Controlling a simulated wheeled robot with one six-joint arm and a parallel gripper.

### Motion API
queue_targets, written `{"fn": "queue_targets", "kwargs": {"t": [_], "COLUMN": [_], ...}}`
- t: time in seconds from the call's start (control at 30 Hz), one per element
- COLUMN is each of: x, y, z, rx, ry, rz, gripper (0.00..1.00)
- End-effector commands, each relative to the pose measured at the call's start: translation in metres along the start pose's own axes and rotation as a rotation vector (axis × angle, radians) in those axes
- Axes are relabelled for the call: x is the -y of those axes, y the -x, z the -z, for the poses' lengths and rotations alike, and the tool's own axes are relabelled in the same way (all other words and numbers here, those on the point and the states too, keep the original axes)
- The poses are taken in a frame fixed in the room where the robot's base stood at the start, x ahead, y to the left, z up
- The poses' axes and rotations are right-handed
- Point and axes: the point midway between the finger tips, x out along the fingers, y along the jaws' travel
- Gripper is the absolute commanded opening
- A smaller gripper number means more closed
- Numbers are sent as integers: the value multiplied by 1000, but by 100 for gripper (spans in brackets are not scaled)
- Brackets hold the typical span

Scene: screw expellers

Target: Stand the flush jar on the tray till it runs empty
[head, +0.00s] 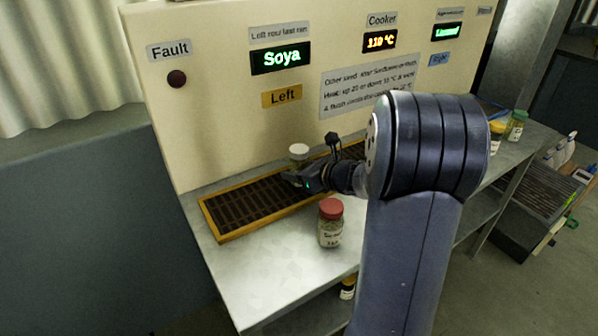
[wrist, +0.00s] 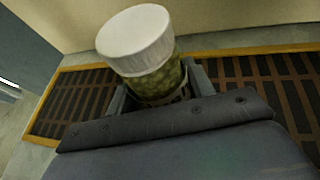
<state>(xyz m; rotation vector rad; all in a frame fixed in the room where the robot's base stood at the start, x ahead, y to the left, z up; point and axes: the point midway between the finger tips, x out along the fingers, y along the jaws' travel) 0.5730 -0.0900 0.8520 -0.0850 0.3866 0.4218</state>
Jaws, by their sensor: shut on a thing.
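A clear jar with a white lid (head: 299,150) and greenish grains inside is in my gripper (head: 299,178). In the wrist view this jar (wrist: 155,82) rises between my gripper's fingers (wrist: 160,92), its lid leaning to the picture's left. The jar's label is hidden, so I cannot read whether it is the flush jar. The long tray (head: 222,236), wood-framed with a dark slotted grid, lies below and behind the jar; it also shows in the wrist view (wrist: 44,141). I cannot tell whether the jar's base touches the grid.
A red-lidded jar (head: 331,225) stands on the metal bench (head: 273,270) in front of the tray. Yellow-lidded (head: 496,137) and green-lidded (head: 516,127) jars stand at the right. The panel's green display (head: 281,58) reads Soya, the orange one (head: 380,40) 110 °C. The fault lamp (head: 177,78) looks dark.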

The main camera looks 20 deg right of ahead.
Motion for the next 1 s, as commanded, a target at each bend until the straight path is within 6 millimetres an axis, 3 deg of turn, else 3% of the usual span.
{"fn": "queue_targets", "kwargs": {"t": [0.2, 0.23, 0.47, 0.83, 1.0], "x": [0, 0, 0, 0, 2], "y": [-2, -1, -1, 3, 35], "z": [4, 3, 3, -2, -2], "rx": [1, 0, 0, 0, 1], "ry": [0, 0, 0, -1, -2], "rz": [0, 0, 0, 1, 6], "gripper": [20, 52, 71, 72, 72]}}
